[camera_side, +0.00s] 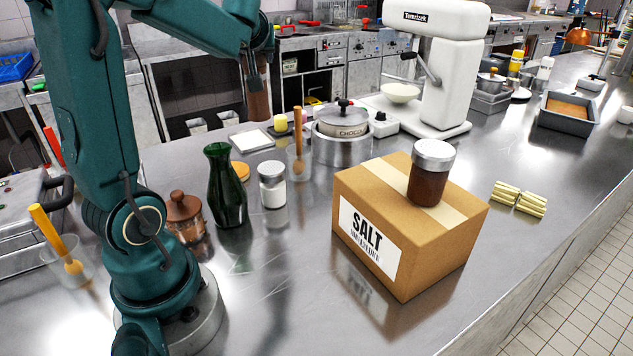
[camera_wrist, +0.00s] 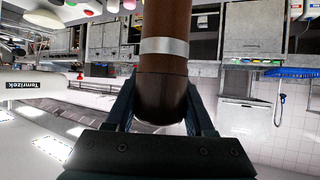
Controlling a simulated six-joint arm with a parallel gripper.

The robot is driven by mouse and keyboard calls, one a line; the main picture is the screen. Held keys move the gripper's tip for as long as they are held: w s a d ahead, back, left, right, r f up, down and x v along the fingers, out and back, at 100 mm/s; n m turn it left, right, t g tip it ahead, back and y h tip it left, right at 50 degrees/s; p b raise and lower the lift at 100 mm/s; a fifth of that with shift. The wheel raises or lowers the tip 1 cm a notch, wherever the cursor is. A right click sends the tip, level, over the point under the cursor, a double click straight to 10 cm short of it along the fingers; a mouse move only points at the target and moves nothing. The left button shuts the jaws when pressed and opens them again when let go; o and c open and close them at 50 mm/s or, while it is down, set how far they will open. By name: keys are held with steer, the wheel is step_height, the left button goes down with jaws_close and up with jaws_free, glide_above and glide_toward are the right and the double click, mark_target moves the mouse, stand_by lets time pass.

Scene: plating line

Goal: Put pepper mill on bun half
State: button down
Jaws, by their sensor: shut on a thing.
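The pepper mill (camera_side: 258,104) is a dark brown cylinder, held in the air by my gripper (camera_side: 255,78) at the top of the side view. In the wrist view the mill (camera_wrist: 165,25) shows a silver band and a rounded brown end between the two fingers of my gripper (camera_wrist: 160,105). My gripper is shut on it. A small flat orange-brown round thing (camera_side: 241,169) lies on the counter behind the green bottle and is partly hidden; it may be the bun half, but I cannot tell for sure.
A green bottle (camera_side: 227,187), a white jar with a lid (camera_side: 271,184) and a glass with a wooden tool (camera_side: 298,160) stand close around the round thing. A salt box (camera_side: 415,225) bears a brown jar (camera_side: 430,175). A pot (camera_side: 341,140) and a white mixer (camera_side: 450,70) stand behind.

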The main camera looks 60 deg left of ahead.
steer(key=s+a+f+n+g, duration=0.1)
steer(key=s+a+n+g, duration=0.3)
steer(key=s, duration=0.6)
steer(key=s+a+f+n+g, duration=0.1)
steer(key=s+a+n+g, duration=0.2)
steer(key=s+n+g, duration=0.55)
steer(key=w+f+m+t, duration=0.1)
steer(key=w+f+m, duration=0.1)
steer(key=w+f, duration=0.8)
steer(key=shift+f, duration=0.7)
steer(key=shift+d+t, duration=0.1)
steer(key=shift+t, duration=0.15)
steer(key=shift+f, duration=0.2)
steer(key=shift+c, duration=1.3)
jaws_free()
steer(key=shift+r, duration=0.1)
